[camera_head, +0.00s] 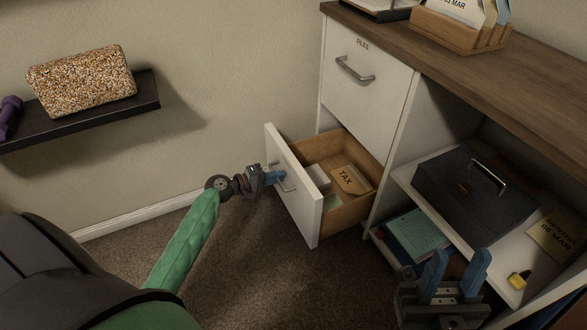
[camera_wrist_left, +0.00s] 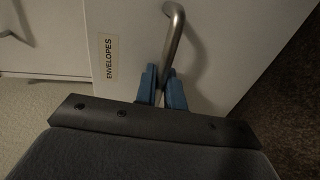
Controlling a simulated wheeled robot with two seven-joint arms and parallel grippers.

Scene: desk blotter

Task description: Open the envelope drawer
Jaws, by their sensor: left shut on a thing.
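The envelope drawer (camera_head: 294,188) is the lower drawer of the white cabinet and is pulled well out. Its front carries an "ENVELOPES" label (camera_wrist_left: 109,59) in the left wrist view. A TAX folder (camera_head: 347,181) and some pale papers lie inside. My left gripper (camera_head: 279,177) is shut on the drawer's metal handle (camera_wrist_left: 175,38), with its blue fingers on either side of the bar. My right gripper (camera_head: 455,278) is at the lower right, in front of the open shelves, with its blue fingers apart and nothing visible between them.
A dark case (camera_head: 474,188) sits on the shelf to the right, with books (camera_head: 415,236) below. A wall shelf (camera_head: 80,117) at left holds a speckled block (camera_head: 82,80). The carpet (camera_head: 240,260) before the drawer is clear.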

